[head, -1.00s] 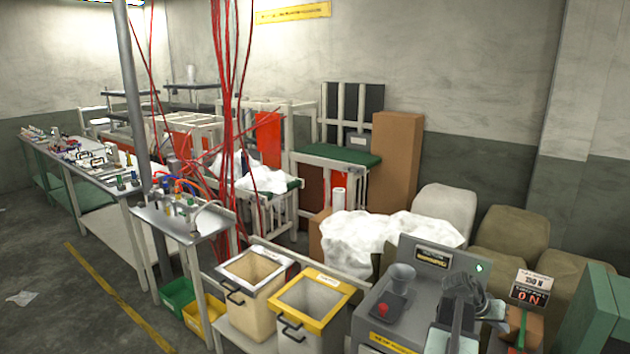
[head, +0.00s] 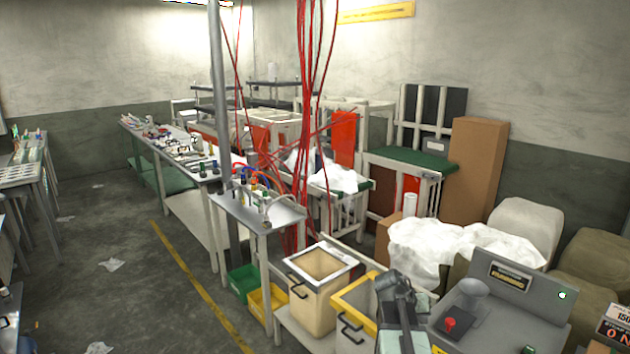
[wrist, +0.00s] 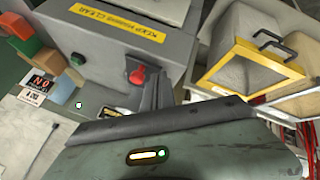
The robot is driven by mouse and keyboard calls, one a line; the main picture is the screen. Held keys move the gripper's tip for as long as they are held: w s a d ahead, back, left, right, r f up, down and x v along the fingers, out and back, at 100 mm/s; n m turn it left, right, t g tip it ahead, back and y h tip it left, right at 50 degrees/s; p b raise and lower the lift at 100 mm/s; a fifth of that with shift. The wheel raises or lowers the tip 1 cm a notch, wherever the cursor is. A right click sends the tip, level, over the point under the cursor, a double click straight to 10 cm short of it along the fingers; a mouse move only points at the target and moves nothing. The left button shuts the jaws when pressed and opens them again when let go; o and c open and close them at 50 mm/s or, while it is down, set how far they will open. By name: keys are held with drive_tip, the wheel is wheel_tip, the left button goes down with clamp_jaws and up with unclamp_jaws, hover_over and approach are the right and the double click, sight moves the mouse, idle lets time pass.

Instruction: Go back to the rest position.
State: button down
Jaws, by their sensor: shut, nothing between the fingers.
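My gripper (head: 393,284) shows in the head view at the lower middle, in front of the yellow-rimmed bin (head: 350,297) and left of the grey machine (head: 515,292). In the wrist view its dark fingers (wrist: 160,88) are together, with nothing seen between them. The grey machine with its red knob (wrist: 137,76) fills the upper left there, and the yellow-rimmed bin (wrist: 246,68) is at the upper right. The gripper appears apart from both. Part of the bin is hidden behind my arm in the head view.
A steel-rimmed bin (head: 318,266) stands left of the yellow-rimmed one. A small metal table (head: 262,210) and a grey pole (head: 218,90) stand behind it. White sacks (head: 430,250) lie behind the machine. The floor left of the yellow line (head: 190,270) is mostly open, with scattered scraps.

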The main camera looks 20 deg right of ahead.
drive_tip(key=w+a+f+n+t+y, duration=0.1)
drive_tip(key=w+a, duration=0.1)
drive_tip(key=a, duration=0.6)
drive_tip(key=w+a+f+n+y, duration=0.1)
drive_tip(key=w+a, duration=0.2)
drive_tip(key=a, duration=0.4)
drive_tip(key=s+a+f+n+g+y, duration=0.1)
drive_tip(key=s+a+n+y, duration=0.1)
drive_tip(key=a, duration=1)
drive_tip(key=s+a+f+n+g+y, duration=0.1)
drive_tip(key=s+a+f+n+y, duration=0.1)
drive_tip(key=a, duration=1)
drive_tip(key=s+n+y, duration=0.1)
drive_tip(key=s, duration=0.1)
drive_tip(key=shift+s+a+n+y, duration=0.3)
drive_tip(key=shift+s+a+n, duration=0.05)
drive_tip(key=shift+n, duration=0.05)
